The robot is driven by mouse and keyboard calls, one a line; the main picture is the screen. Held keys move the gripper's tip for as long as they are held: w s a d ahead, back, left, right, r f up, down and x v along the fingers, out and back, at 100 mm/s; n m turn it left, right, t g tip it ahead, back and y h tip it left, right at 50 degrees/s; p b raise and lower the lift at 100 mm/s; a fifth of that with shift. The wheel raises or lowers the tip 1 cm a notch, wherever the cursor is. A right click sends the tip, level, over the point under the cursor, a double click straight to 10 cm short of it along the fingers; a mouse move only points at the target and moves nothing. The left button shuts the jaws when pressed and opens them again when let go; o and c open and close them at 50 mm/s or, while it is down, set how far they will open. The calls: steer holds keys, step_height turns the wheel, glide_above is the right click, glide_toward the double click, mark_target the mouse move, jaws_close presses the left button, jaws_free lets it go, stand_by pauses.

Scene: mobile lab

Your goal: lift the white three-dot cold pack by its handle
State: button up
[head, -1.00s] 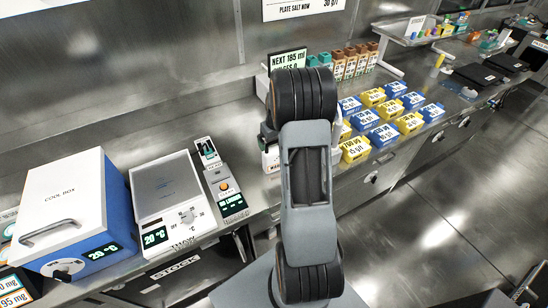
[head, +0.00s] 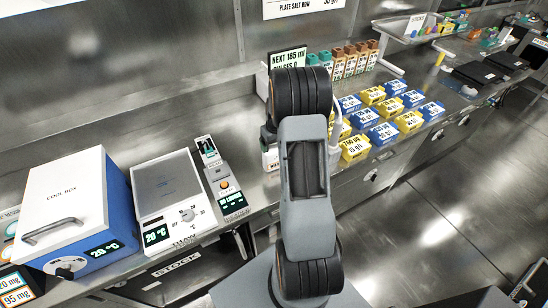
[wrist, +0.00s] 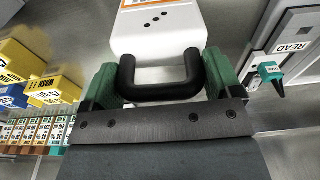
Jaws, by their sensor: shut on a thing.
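In the wrist view the white cold pack (wrist: 158,38) fills the top middle, with three black dots on its face and part of an orange-edged label at the top edge. Its black U-shaped handle (wrist: 160,92) faces me. My gripper (wrist: 160,78) has its green fingers on both sides of the handle, shut on it. The pack's far end is cut off by the frame. In the head view my arm covers the gripper and most of what is behind it, so I cannot tell whether the pack touches the bench.
Yellow and blue boxes (head: 381,134) stand right of my arm, with brown and teal cartons (head: 352,64) behind. A cool box (head: 62,185), a thaw plate (head: 165,185) and a reader with a screen (head: 226,190) stand left. Bare bench (head: 235,125) lies behind the reader.

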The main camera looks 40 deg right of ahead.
steer(key=c, duration=0.4)
steer(key=shift+r, duration=0.1)
